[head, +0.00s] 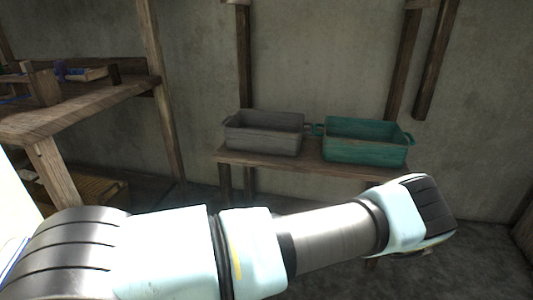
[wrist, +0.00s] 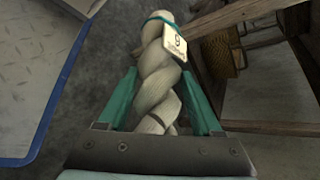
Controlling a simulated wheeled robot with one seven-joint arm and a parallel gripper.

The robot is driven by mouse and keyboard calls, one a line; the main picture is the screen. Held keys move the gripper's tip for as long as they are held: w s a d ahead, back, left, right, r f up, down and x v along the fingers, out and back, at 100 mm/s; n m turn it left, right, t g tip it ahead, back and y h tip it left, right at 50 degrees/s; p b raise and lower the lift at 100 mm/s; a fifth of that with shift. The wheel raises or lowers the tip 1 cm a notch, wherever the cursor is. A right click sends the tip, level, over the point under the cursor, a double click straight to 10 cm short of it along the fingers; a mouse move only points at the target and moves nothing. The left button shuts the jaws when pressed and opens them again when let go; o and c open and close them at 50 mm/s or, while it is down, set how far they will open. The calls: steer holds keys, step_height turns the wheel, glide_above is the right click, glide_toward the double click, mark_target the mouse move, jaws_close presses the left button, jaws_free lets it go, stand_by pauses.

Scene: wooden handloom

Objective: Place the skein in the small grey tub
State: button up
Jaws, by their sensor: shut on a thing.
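A cream twisted skein (wrist: 157,85) fills the middle of the wrist view, with a teal tie and a white tag (wrist: 174,43) near its far end. My gripper (wrist: 160,98) is shut on the skein, with one green finger on each side of it. In the head view my arm reaches across the front, and the gripper and skein are not in sight there. The small grey tub (head: 264,133) stands on a wooden bench in the head view, left of a teal tub. I see nothing inside the grey tub from this angle.
The teal tub (head: 365,141) stands close beside the grey one on the bench (head: 312,168). A wooden table (head: 78,104) with several small items is at the left. Wooden posts stand against the wall. In the wrist view a blue-edged panel (wrist: 38,75) lies at the left.

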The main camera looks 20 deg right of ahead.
steer(key=shift+w+a+f+b, duration=0.1)
steer(key=shift+w+a+b, duration=0.05)
steer(key=shift+w+b, duration=0.5)
steer(key=shift+w+a+f+b, duration=0.1)
steer(key=shift+w+a+b, duration=0.05)
steer(key=shift+w+b, duration=0.5)
steer(key=w+r+m+t+b, duration=0.1)
steer(key=w+r+b, duration=0.2)
steer(key=w+b, duration=0.8)
steer(key=w, duration=0.4)
steer(key=shift+r+m+t+h, duration=0.3)
steer(key=shift+r+m+h, duration=0.1)
steer(key=shift+r, duration=0.1)
